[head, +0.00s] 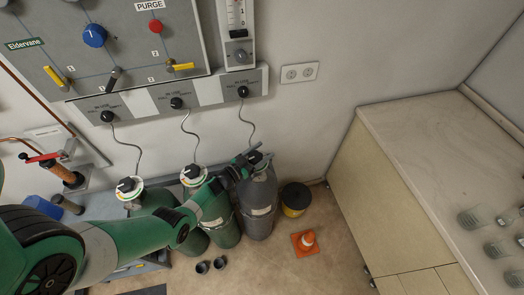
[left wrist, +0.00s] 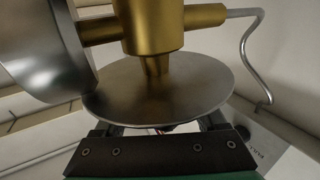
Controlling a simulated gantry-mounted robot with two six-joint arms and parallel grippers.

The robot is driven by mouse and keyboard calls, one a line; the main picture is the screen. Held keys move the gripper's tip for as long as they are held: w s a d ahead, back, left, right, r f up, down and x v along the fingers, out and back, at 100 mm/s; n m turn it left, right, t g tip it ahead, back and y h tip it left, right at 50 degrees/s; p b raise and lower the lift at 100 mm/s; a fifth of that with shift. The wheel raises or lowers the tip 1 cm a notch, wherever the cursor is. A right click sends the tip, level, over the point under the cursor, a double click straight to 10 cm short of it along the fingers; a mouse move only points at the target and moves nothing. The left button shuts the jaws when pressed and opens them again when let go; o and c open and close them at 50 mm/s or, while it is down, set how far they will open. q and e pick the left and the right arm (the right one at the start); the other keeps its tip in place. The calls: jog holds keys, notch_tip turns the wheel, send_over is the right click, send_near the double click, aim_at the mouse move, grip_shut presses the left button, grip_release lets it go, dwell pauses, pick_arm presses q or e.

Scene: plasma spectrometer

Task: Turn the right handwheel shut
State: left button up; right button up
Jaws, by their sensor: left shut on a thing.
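My left gripper (head: 250,159) is at the top of the rightmost of three gas cylinders (head: 258,205). In the left wrist view, its jaws (left wrist: 162,127) are shut on the edge of a round silver disc, the right handwheel (left wrist: 165,95). A brass valve body (left wrist: 150,25) joins the middle of the disc by a short stem. In the head view the gripper and cylinder top hide most of this handwheel. The fingertips are partly hidden under the disc in the left wrist view. My right gripper is not in view.
Thin hoses run up to a wall panel (head: 168,95).

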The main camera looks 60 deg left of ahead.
aim_at(249, 160)
pick_arm(q)
jog(key=shift+r, duration=0.25)
jog(key=o, duration=1.1)
jog(key=shift+c, duration=0.2)
jog(key=shift+o, duration=1.3)
jog(key=shift+f, duration=0.15)
jog(key=shift+s, duration=0.1)
jog(key=shift+s+d, duration=0.1)
jog(key=shift+s, duration=0.15)
jog(key=p+v, duration=0.4)
jog(key=v, duration=0.6)
jog(key=shift+s+d, duration=0.15)
jog(key=shift+s, duration=0.3)
